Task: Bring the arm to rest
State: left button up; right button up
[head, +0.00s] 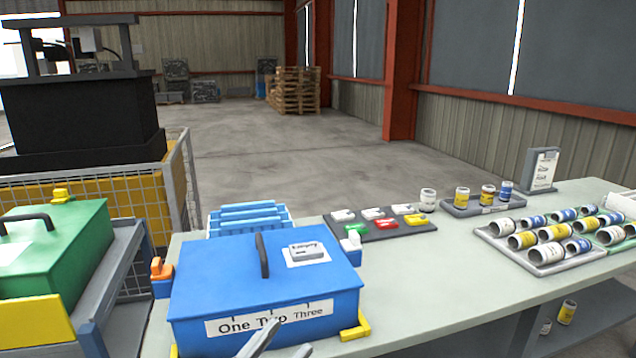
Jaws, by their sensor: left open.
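My left gripper (283,341) shows at the bottom edge of the head view, in front of the blue box. Only the tips of its two grey fingers show; they stand apart with nothing between them. The blue box (215,275) has a closed lid with a dark handle and a label reading "One Two Three" on its front. One fingertip overlaps the lower part of that label in the picture; I cannot tell whether it touches. The rest of my left arm is out of the picture. My right gripper is not in view.
The grey-green table (440,280) is bare right of the box. Behind are blue trays (250,215) and a dark board (375,225) with coloured parts. Trays of cans (550,262) stand right. A green box (60,250) stands left by a mesh fence (185,190).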

pick_arm(q)
jog(key=s+a+f+n+g+y+p, duration=0.1)
jog(key=s+a+f+n+y, duration=0.1)
jog(key=a+f+n+y, duration=0.3)
jog(key=s+a+f+n+y, duration=0.1)
jog(key=a+f+y, duration=0.25)
jog(key=f, duration=0.45)
jog(key=s+a+f+n+g+y+p, duration=0.1)
jog(key=s+a+f+g+y, duration=0.3)
jog(key=s+f, duration=0.8)
jog(key=a+n+g, duration=0.1)
jog(key=a, duration=0.1)
jog(key=shift+s+a+g+p, duration=0.3)
jog(key=shift+s+g, duration=0.1)
jog(key=shift+f, duration=0.15)
jog(key=shift+c, duration=0.8)
jog(key=shift+s+a+n+y, duration=0.1)
jog(key=shift+n+y, duration=0.15)
jog(key=shift+n, duration=0.05)
